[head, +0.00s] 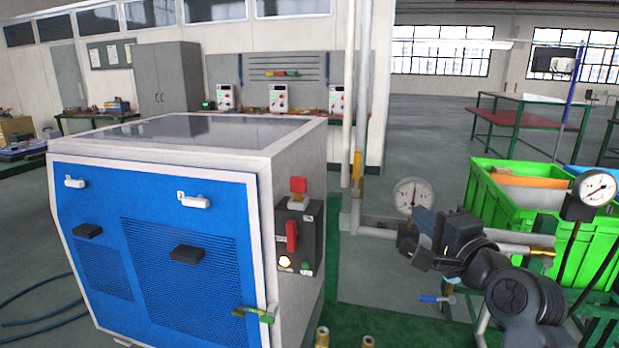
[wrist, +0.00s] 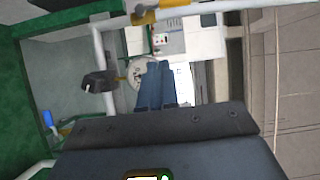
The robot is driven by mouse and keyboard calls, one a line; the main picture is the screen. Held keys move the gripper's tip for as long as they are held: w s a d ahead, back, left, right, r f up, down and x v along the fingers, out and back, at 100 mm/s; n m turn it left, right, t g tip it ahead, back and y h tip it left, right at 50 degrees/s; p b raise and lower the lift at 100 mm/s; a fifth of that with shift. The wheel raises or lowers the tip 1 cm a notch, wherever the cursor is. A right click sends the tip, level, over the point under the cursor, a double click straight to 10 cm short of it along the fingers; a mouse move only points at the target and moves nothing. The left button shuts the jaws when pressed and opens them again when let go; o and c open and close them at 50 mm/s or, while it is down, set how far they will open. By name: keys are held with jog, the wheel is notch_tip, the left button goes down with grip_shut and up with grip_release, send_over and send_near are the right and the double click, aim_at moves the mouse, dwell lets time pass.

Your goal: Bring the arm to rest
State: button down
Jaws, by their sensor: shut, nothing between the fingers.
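My arm (head: 510,285) reaches in from the lower right of the head view, in front of the pipework and the green crate. My gripper (head: 416,252) points left, toward the generator cabinet, and holds nothing. In the wrist view its two fingers (wrist: 156,85) lie together. The blue and white generator cabinet (head: 165,240) stands to the left, apart from the gripper. On its right side is a dark control box (head: 299,238) with a red switch and a lit yellow lamp.
A pressure gauge (head: 413,195) and grey pipe (head: 375,230) are right behind the gripper. A second gauge (head: 596,188) stands by the green crate (head: 482,185) at right. A blue-handled valve (head: 436,299) is below the arm. Open floor (head: 425,130) lies farther back.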

jog(key=s+f+n+g+h, duration=0.1)
jog(key=s+f+n+h, duration=0.15)
jog(key=s+f, duration=0.9)
jog(key=s+f+n+g+h, duration=0.1)
jog(key=s+f+n, duration=0.2)
jog(key=s+f, duration=0.8)
jog(key=s+r+n, duration=0.2)
jog(key=s+n, duration=0.1)
jog(key=s, duration=0.7)
jog(key=s+r+n, duration=0.3)
jog(key=s, duration=0.7)
jog(key=s+a+r+n+g, duration=0.1)
jog(key=s+r+n, duration=0.2)
jog(key=s, duration=0.7)
jog(key=shift+r+n, duration=0.15)
jog(key=shift+n, duration=0.2)
